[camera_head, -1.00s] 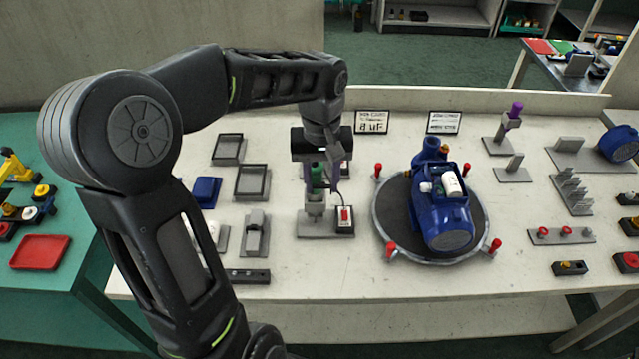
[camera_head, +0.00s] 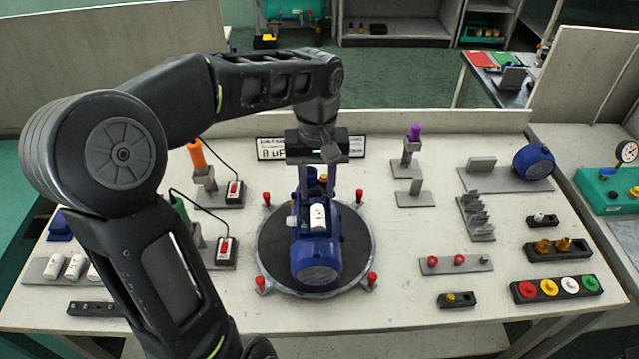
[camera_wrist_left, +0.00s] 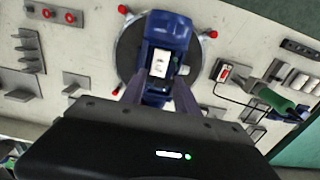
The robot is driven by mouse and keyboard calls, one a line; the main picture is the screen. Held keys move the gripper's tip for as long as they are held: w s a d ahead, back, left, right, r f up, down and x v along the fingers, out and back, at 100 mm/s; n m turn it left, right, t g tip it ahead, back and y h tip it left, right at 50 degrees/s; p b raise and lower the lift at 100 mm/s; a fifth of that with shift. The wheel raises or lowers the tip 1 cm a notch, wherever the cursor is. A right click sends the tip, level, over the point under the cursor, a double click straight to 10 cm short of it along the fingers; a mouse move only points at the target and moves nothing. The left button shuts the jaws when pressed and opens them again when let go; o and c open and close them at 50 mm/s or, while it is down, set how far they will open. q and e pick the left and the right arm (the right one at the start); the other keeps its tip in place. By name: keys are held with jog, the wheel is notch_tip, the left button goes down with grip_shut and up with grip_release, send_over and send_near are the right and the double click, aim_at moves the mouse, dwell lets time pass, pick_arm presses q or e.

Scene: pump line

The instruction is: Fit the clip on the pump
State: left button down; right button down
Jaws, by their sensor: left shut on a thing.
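The blue pump (camera_head: 316,258) lies on a round dark turntable (camera_head: 268,240) with red pegs around its rim. A white capacitor (camera_head: 318,218) sits on top of the pump. It also shows in the left wrist view (camera_wrist_left: 159,62). My left gripper (camera_head: 317,192) is above the far part of the pump, fingers pointing down and apart on a held thing, which I take for the clip; it is mostly hidden between them. In the left wrist view the fingers (camera_wrist_left: 160,88) reach towards the pump beside the capacitor. I cannot tell whether they touch it. My right gripper is not in view.
Left of the turntable are stands with an orange-handled tool (camera_head: 196,155) and a green-handled tool (camera_head: 180,210), and red switches with cables. Right are a purple-topped stand (camera_head: 413,135), a peg plate (camera_head: 456,264) and a colour-capped rack (camera_head: 556,288).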

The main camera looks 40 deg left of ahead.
aim_at(318, 214)
pick_arm(q)
jog(key=shift+f+b, duration=2.5)
jog(key=shift+f, duration=0.8)
jog(key=shift+f, duration=0.25)
jog(key=c, duration=0.8)
grip_release()
jog(key=shift+c, duration=0.2)
jog(key=shift+r, duration=0.1)
jog(key=shift+r+p, duration=2.05)
jog(key=shift+r, duration=0.9)
